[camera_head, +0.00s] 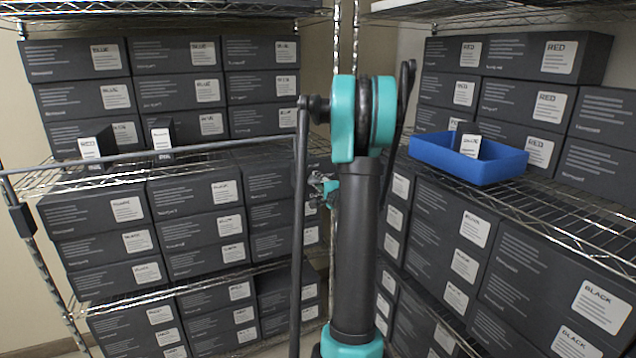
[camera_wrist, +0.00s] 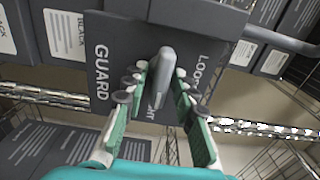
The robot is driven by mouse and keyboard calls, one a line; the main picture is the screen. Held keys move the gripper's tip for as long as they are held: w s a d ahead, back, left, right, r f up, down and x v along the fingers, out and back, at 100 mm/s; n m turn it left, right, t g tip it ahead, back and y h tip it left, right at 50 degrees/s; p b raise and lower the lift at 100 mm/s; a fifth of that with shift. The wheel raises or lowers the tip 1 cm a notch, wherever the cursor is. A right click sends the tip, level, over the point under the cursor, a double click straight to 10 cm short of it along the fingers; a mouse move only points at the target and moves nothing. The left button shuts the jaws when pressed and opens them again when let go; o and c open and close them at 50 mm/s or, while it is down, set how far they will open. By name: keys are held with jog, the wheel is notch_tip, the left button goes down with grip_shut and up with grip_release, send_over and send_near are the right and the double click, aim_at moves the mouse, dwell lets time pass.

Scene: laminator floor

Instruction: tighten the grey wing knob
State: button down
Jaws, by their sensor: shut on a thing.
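The grey wing knob (camera_wrist: 165,66) shows in the wrist view as a rounded, upright grey lever in front of a dark plate (camera_wrist: 118,55). The plate carries the word GUARD on its left and partly covered lettering starting "Loo" on its right. My gripper (camera_wrist: 160,86) has its green fingers with grey pads on both sides of the knob and is shut on it.
In the head view, wire shelves of dark boxes stand left (camera_head: 93,100) and right (camera_head: 525,100). A blue tray (camera_head: 430,152) holding a small dark box sits on the right shelf. A thin grey rail (camera_head: 230,145) crosses the left shelf. Room around my arm is narrow.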

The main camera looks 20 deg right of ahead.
dwell(0.3)
jog(key=c, duration=1.5)
grip_release()
jog(key=shift+c, duration=0.2)
jog(key=shift+s, duration=0.15)
jog(key=s, duration=1.1)
jog(key=shift+s+d, duration=0.2)
jog(key=shift+s, duration=0.2)
